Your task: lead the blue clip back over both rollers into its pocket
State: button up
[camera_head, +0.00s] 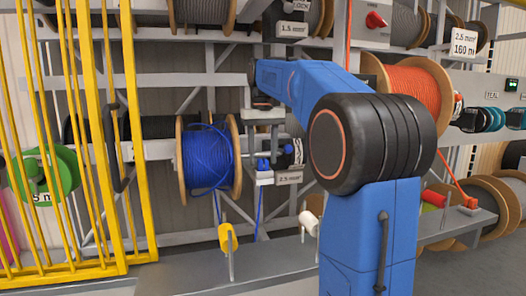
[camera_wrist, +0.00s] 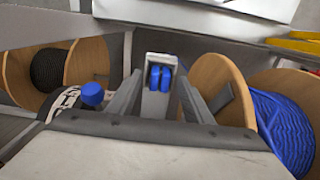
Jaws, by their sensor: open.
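The blue clip (camera_wrist: 160,78) sits in a small white pocket (camera_wrist: 153,110) in the wrist view, between my fingers. In the head view the clip (camera_head: 263,164) shows at the top of the white pocket (camera_head: 264,178). My gripper (camera_head: 263,140) points down just above it. Its two fingers (camera_wrist: 158,88) are open, one on each side of the clip, with no clear contact. Blue cable runs down from the blue reel (camera_head: 207,158) towards the yellow roller (camera_head: 228,238), and a blue line hangs below the pocket. A white roller (camera_head: 309,222) stands to the right.
A blue knob (camera_wrist: 92,95) stands left of my fingers. The blue reel's wooden flange (camera_wrist: 213,78) is close on their right. A black reel (camera_wrist: 48,68) is at left. In the head view, an orange reel (camera_head: 411,92), a red roller (camera_head: 433,198) and yellow bars (camera_head: 100,130) flank the rack.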

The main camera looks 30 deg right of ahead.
notch_tip(320, 180, up, 12)
dwell(0.6)
dwell(0.5)
